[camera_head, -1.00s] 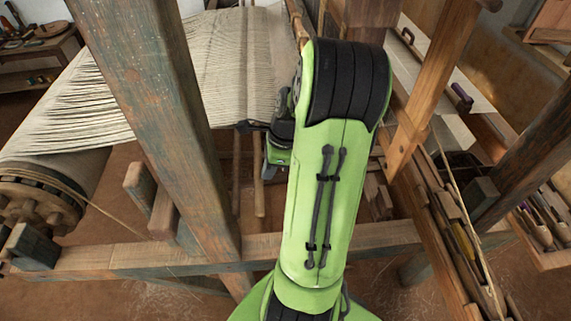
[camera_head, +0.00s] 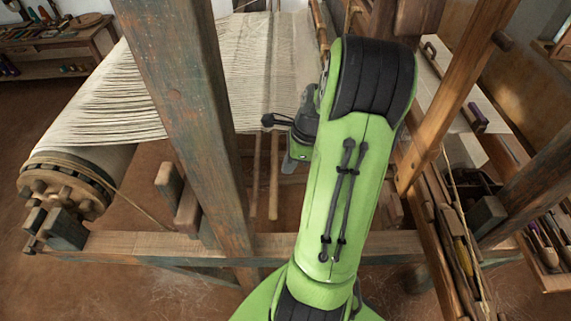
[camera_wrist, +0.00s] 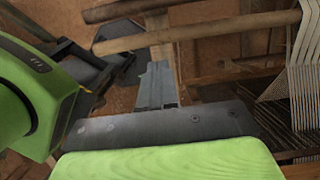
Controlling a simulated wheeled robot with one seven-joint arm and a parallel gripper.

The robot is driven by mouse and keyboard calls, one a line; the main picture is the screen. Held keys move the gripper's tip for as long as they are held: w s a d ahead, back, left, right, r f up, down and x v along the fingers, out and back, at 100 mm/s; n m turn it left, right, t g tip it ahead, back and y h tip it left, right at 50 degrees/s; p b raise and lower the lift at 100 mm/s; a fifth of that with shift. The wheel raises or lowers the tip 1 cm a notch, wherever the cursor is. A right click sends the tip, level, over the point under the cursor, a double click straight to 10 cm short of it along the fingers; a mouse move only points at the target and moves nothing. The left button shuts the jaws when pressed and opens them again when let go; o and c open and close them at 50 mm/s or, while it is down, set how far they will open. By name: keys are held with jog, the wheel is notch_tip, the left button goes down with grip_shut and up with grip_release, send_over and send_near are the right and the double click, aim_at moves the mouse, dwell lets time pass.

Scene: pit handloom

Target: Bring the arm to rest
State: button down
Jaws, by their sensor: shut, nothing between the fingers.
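My green arm (camera_head: 340,200) rises through the middle of the head view, with its black-padded bend near the top. My gripper (camera_head: 268,120) shows as a small dark shape left of the arm, in front of the pale warp threads (camera_head: 270,60). In the wrist view, dark finger parts of my gripper (camera_wrist: 122,62) reach out from a green housing at the left. The gripper is shut with nothing seen in it. Its far side is partly hidden by the arm in the head view.
A thick wooden post (camera_head: 180,110) stands left of my arm, and a slanted post (camera_head: 455,100) stands to the right. A cross beam (camera_head: 130,244) runs low. The warp roller (camera_head: 75,185) is at left. Wooden bars (camera_wrist: 200,30) and threads show in the wrist view.

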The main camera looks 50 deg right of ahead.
jog(key=p+v, duration=0.1)
jog(key=v, duration=0.3)
jog(key=shift+d+r, duration=0.1)
